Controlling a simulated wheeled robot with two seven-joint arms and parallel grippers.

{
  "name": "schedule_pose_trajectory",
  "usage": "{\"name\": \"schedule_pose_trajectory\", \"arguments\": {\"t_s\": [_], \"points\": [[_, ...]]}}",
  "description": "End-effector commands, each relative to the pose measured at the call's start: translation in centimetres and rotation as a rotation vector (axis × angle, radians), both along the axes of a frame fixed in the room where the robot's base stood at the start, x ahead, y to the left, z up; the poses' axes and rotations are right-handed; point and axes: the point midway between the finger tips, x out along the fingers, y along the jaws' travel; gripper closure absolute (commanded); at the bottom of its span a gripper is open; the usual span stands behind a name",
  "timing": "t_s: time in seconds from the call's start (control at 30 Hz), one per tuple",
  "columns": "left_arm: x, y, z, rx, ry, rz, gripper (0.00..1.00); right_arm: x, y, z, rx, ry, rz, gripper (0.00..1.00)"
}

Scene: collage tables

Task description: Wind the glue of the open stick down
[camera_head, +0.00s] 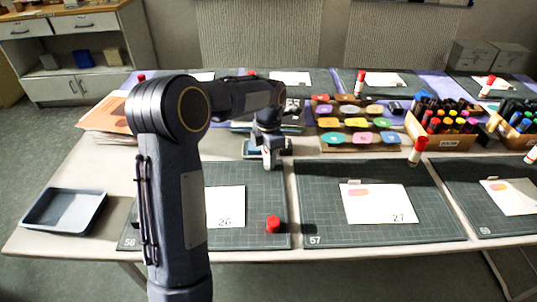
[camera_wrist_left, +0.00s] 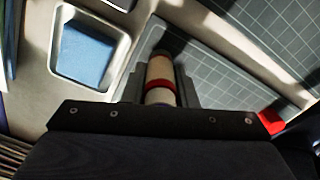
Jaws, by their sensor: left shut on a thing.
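My left gripper (camera_head: 270,157) is shut on a glue stick, low over the back of the dark grid mat (camera_head: 262,190) numbered 56. In the left wrist view the glue stick (camera_wrist_left: 160,68) lies between the fingers (camera_wrist_left: 160,90); it is pale with a red band and shows no cap. The stick's far end is dark in shadow, so I cannot tell how far the glue stands out. A red cap (camera_head: 272,224) sits apart on the mat's front right; it also shows in the left wrist view (camera_wrist_left: 271,121). My right gripper is out of view.
A paper card (camera_head: 226,204) marked 26 lies on the mat. A tray with a blue sponge (camera_wrist_left: 86,52) is just behind the gripper. An empty grey tray (camera_head: 64,210) stands at the left.

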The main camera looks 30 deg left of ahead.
Motion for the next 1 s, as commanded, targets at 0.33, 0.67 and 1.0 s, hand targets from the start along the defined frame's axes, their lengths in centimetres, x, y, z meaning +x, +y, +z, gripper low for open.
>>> {"name": "schedule_pose_trajectory", "arguments": {"t_s": [0.33, 0.67, 1.0], "points": [[-0.1, -0.2, -0.1, 0.000, 0.004, 0.377, 0.92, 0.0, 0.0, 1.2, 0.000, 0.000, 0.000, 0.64], [-0.2, -0.3, 0.1, 0.003, 0.011, 0.672, 0.92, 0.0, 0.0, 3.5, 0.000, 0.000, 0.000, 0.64], [-0.2, -0.2, 0.1, 0.001, 0.011, 0.759, 0.92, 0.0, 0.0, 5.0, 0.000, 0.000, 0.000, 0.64]]}}
